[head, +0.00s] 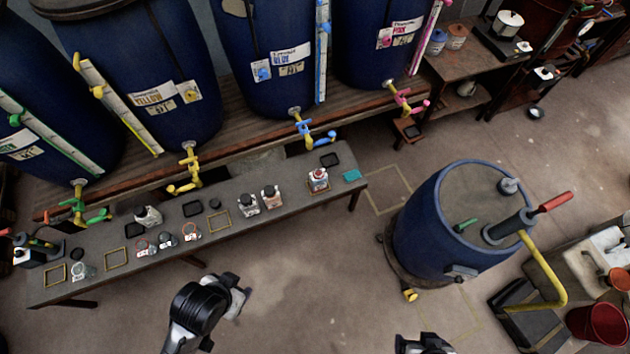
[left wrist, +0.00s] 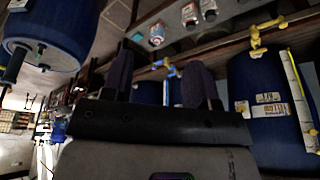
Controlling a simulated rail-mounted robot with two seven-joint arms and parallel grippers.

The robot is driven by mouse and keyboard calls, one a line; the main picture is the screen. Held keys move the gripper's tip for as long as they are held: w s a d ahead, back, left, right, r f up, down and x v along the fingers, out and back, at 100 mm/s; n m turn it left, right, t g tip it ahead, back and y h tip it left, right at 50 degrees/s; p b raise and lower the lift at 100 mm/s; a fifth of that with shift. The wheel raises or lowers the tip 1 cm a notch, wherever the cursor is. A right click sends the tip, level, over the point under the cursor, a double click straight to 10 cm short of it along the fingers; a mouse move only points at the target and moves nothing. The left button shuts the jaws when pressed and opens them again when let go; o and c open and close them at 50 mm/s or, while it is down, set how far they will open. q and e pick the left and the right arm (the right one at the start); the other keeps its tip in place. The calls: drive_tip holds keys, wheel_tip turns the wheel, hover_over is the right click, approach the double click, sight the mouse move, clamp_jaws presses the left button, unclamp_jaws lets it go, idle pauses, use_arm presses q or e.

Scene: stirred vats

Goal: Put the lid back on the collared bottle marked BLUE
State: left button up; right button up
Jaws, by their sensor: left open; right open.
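Several small bottles stand on the grey bench (head: 285,215): one with a red-and-white top (head: 318,179) at the right, a pinkish-topped one (head: 271,196), a black-topped one (head: 248,204), and a tilted-looking pale one (head: 149,216). Their labels are too small to read, so I cannot tell which is marked BLUE. My right gripper (head: 425,344) is open at the bottom edge, mostly cut off.
Blue vats with coloured taps line the back; one is labelled BLUE (head: 285,50). Taps overhang the bench's rear edge. Small ringed containers (head: 190,231), outlined squares (head: 116,258) and a teal block (head: 352,176) share the bench. A blue stirred vat (head: 420,225) stands right. Floor between is clear.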

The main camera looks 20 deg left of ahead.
use_arm(q)
drive_tip(key=shift+a, duration=0.15)
idle(0.3)
drive_tip(key=o, duration=0.6)
drive_tip(key=shift+o, duration=0.2)
